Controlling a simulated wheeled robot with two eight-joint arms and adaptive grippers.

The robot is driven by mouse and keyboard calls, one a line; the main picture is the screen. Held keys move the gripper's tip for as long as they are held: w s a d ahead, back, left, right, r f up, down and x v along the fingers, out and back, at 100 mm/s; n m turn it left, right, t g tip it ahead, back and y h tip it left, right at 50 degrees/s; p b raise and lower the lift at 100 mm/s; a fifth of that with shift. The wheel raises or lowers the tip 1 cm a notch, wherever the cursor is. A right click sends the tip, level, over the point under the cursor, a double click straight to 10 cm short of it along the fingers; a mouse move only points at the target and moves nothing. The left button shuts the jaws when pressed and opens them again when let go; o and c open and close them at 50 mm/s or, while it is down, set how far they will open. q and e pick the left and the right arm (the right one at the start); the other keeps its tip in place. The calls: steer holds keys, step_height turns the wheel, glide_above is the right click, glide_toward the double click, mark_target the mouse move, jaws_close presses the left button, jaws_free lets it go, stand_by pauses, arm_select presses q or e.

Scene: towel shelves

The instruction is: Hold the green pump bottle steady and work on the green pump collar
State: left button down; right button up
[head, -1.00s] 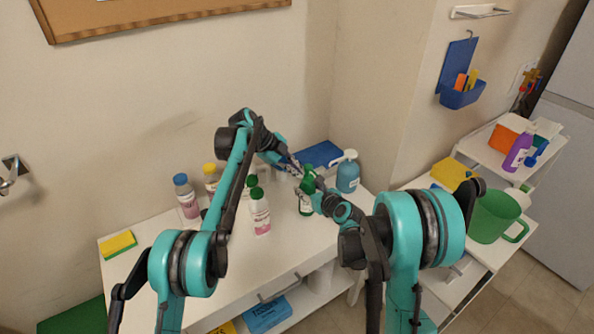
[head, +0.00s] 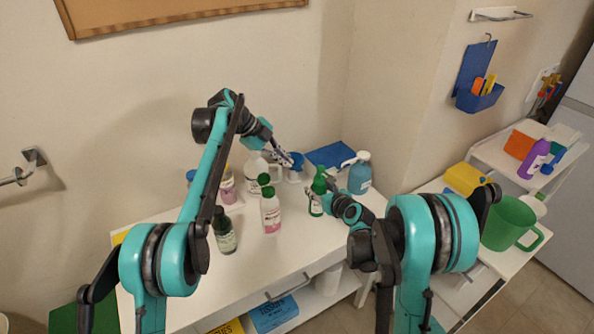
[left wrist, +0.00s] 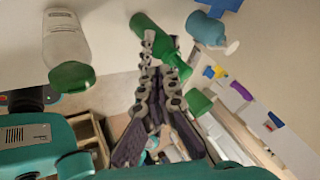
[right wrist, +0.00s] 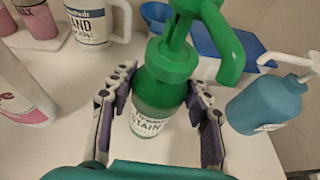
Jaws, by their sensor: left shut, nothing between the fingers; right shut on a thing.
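The green pump bottle (head: 316,203) stands upright on the white table in the head view. In the right wrist view the bottle (right wrist: 160,100) is between the fingers of my right gripper (right wrist: 158,100), which is shut on its body. The green pump collar (right wrist: 172,58) sits on the bottle's neck under the green pump head (right wrist: 215,30), whose spout points right. My left gripper (head: 291,162) is shut and empty, up and left of the bottle, apart from it in the head view. The bottle also shows beyond the left fingers in the left wrist view (left wrist: 148,27).
A blue pump bottle (head: 359,176) stands close right of the green one. A white bottle with a green cap (head: 270,212) and a dark bottle (head: 224,232) stand to the left. A white jug (head: 256,168) and blue tray (head: 330,156) are behind. The front table is clear.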

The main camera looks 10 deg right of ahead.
arm_select(q)
steer(key=shift+w+a+r, duration=0.15)
steer(key=shift+a+r, duration=0.2)
steer(key=shift+r, duration=0.1)
steer(key=c, duration=1.8)
jaws_free()
steer(key=shift+a+r, duration=0.15)
steer(key=shift+r, duration=0.05)
steer(key=shift+c, duration=0.2)
steer(key=o, duration=0.6)
steer(key=shift+c, duration=0.2)
steer(key=shift+o, duration=1.3)
steer(key=shift+w+f+n, duration=0.1)
steer(key=shift+n, duration=0.7)
steer(key=n+g+h, duration=0.3)
steer(key=n+h, duration=0.2)
steer(key=n, duration=2.7)
glide_toward(317, 178)
steer(key=d+f+n, duration=0.1)
steer(key=d+n, duration=0.1)
steer(key=s+d+f+n, duration=0.1)
steer(key=d+n, duration=0.2)
steer(key=d+f+n, duration=0.1)
steer(key=d+n, duration=0.1)
steer(key=n, duration=0.1)
steer(key=shift+s+d+f+h, duration=0.15)
steer(key=shift+s+f+h, duration=0.15)
steer(key=shift+s+f, duration=0.1)
